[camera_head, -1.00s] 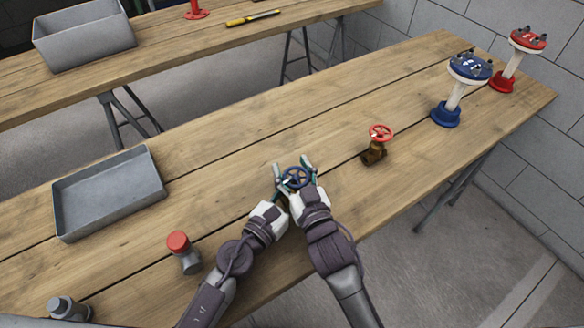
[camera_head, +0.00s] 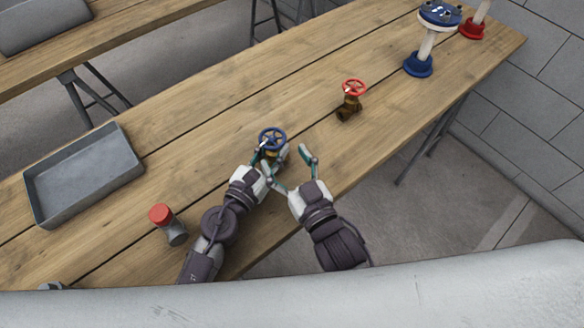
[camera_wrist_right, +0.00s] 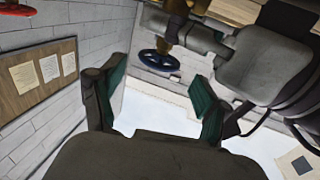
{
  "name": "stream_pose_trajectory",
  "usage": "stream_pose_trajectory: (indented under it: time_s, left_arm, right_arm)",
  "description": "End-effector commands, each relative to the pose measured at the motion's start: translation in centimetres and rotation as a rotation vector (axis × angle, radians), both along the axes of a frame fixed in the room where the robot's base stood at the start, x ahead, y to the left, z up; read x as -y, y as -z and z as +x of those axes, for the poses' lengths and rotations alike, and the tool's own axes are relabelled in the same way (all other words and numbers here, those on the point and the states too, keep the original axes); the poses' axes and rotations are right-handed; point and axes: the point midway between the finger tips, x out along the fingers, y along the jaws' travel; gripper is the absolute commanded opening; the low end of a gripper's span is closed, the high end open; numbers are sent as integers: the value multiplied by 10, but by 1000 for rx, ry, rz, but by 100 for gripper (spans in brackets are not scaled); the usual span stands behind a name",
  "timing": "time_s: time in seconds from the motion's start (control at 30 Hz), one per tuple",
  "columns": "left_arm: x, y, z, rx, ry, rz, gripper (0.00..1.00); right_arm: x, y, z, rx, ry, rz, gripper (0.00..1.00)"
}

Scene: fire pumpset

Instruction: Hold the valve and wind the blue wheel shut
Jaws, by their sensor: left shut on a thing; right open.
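The valve with the blue wheel (camera_head: 272,139) is near the front edge of the workbench, its yellowish-brass body (camera_wrist_right: 172,28) partly hidden by my left gripper. My left gripper (camera_head: 266,160) is shut on the valve body below the wheel. My right gripper (camera_head: 290,168) is open and empty, just right of the valve and apart from the wheel. In the right wrist view the blue wheel (camera_wrist_right: 158,60) shows beyond and between my right gripper's spread green-padded fingers (camera_wrist_right: 152,88), not touching them.
A brass valve with a red wheel (camera_head: 353,88) stands farther right on the bench. A grey tray (camera_head: 85,175) and a red-capped grey fitting (camera_head: 170,226) are to the left. Blue-based (camera_head: 418,64) and red-based (camera_head: 472,28) stands are at the far right end.

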Motion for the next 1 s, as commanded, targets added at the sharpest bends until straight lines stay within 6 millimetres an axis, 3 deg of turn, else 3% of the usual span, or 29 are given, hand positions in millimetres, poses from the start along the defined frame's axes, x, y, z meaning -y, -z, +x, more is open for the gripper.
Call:
stream_pose_trajectory:
  time_s: [0.2, 0.53, 0.57, 0.7, 1.0]
  left_arm:
    - [0, 1, -1, -2, 2, 1, 0]
    - [0, 1, 0, -1, 2, 1, 0]
    - [0, 1, 0, -1, 2, 1, 35]
    - [0, 0, 0, -1, 1, 1, 59]
    - [0, 0, 0, 0, 1, 0, 61]
  right_arm:
    - [9, 0, -24, 0, 0, 0, 75]
    - [11, -1, -28, 2, -1, 1, 75]
    - [11, -1, -28, 2, 0, 1, 75]
    - [11, -1, -28, 2, 0, 1, 75]
    - [11, -1, -28, 2, 0, 1, 75]
